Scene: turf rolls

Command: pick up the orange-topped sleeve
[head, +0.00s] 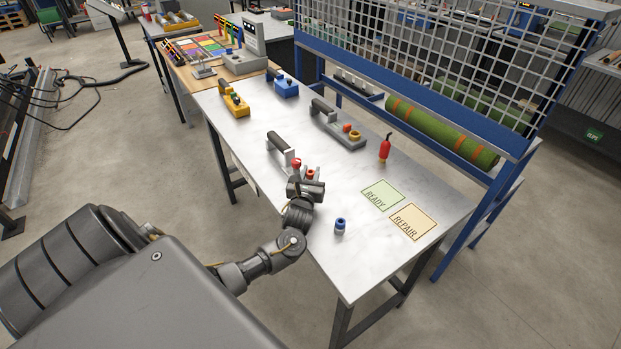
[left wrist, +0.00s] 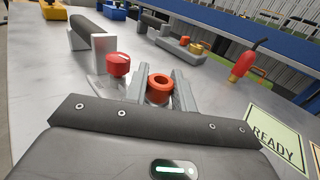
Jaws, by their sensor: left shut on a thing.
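The orange-topped sleeve (left wrist: 159,88) stands between the two fingers of my left gripper (left wrist: 158,90) in the left wrist view, and the fingers are shut on it. In the head view the sleeve (head: 310,174) shows just past my left gripper (head: 308,181), at the table's near side. Its lower part is hidden by the gripper, so I cannot tell whether it touches the table. A red knob (left wrist: 118,64) on a grey device with a dark handle (head: 279,146) is close beside the gripper on the left. My right gripper is not in view.
A blue-topped sleeve (head: 340,226) stands right of my gripper on the metal table (head: 300,230). READY (head: 382,195) and REPAIR (head: 413,221) cards lie at the right. A red extinguisher-like object (head: 385,148) and grey (head: 338,128), yellow (head: 235,105) and blue (head: 285,87) devices stand farther back.

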